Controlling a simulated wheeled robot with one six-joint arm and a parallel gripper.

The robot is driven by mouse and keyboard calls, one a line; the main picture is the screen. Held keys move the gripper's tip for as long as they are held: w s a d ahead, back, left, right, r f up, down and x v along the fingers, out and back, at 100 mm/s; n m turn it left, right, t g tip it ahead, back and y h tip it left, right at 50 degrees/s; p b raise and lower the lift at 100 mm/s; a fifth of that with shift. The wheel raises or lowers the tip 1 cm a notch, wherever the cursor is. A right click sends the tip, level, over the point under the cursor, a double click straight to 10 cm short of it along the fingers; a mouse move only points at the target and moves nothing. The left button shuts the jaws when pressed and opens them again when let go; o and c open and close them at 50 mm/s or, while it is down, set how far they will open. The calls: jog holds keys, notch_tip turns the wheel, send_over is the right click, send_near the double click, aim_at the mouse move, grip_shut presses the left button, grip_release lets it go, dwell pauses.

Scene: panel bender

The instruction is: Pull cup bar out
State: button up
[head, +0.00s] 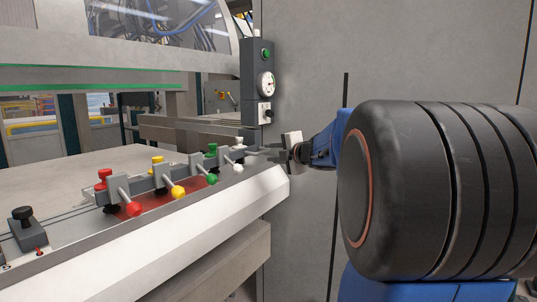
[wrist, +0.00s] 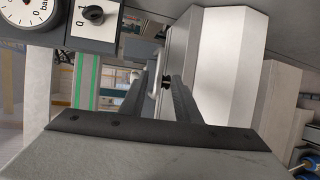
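A grey bar (head: 172,181) lies along the front edge of the pale table, carrying red, yellow, green and white knobs and levers. I take it for the cup bar, but no cups show. My gripper (head: 262,151) is at the right end of this row, close to the white knob (head: 238,141) and pointing left. In the wrist view my gripper (wrist: 160,84) has its two dark fingers apart. A small pale part shows between or just beyond the fingertips; I cannot tell whether they touch it.
A control column (head: 256,82) with a gauge and a switch stands just behind my gripper. The pale table (head: 100,165) has a clear top. A grey panel (head: 300,60) is behind. A black-knobbed block (head: 27,230) sits at the near left.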

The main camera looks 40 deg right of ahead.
jog(key=s+r, duration=0.2)
jog(key=s, duration=1.1)
jog(key=shift+s+a+r, duration=0.3)
jog(key=shift+s+a, duration=0.05)
jog(key=s+a+f+m+g, duration=0.5)
jog(key=s+a+f+m, duration=0.4)
jog(key=a+f, duration=0.4)
jog(key=s+a+f+m+g, duration=0.6)
jog(key=s+a+f+m, duration=0.3)
jog(key=a+f, duration=0.5)
jog(key=shift+s+f+y, duration=0.4)
jog(key=shift+s+f, duration=0.25)
jog(key=shift+f, duration=0.25)
jog(key=shift+d, duration=0.1)
dwell(2.7)
